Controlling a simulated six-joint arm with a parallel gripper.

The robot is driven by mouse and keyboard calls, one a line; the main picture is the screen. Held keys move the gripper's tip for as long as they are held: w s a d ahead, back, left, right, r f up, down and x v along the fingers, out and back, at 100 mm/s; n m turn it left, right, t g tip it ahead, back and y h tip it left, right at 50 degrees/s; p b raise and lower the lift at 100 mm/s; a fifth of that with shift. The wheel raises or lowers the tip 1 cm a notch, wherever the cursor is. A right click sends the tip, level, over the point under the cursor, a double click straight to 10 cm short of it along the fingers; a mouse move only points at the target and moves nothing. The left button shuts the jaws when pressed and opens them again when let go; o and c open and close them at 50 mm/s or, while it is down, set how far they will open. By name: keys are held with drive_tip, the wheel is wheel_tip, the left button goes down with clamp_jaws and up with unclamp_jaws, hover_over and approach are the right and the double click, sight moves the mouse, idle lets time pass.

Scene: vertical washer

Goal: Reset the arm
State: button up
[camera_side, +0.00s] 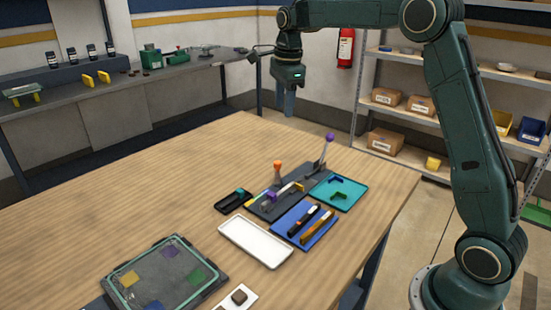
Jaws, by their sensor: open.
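My gripper (289,100) hangs high over the far part of the wooden table (130,195), pointing down. It is open, with nothing seen in it. The fingers are small in this view and overlap each other. My arm reaches in from the right and is bent over at the top. The gripper is well above the table and apart from everything on it.
Below stand a dark fixture with an orange-knobbed lever (277,170) and a purple-knobbed lever (327,145). Around it are a teal tray (352,202), a blue tray (282,232), a white tray (255,243) and a small black tray (224,206). A dark board (205,297) lies in front. The left tabletop is clear.

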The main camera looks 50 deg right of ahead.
drive_tip(key=s+a+r+n+t, duration=0.1)
drive_tip(key=s+a+r+n, duration=0.25)
drive_tip(key=s+n, duration=0.4)
drive_tip(key=s+a+r+n+t, duration=0.1)
drive_tip(key=s+a+r+n, duration=0.3)
drive_tip(key=s, duration=0.6)
drive_tip(key=s+a+f+n+t, duration=0.1)
drive_tip(key=s+f+n, duration=0.3)
drive_tip(key=s+n, duration=0.2)
drive_tip(key=s+a+f+n+t, duration=0.1)
drive_tip(key=s+a+f+n, duration=0.1)
drive_tip(key=s+n, duration=0.4)
drive_tip(key=s+f, duration=0.1)
drive_tip(key=s, duration=0.3)
drive_tip(key=shift+a+f, duration=0.3)
drive_tip(key=shift+f, duration=0.1)
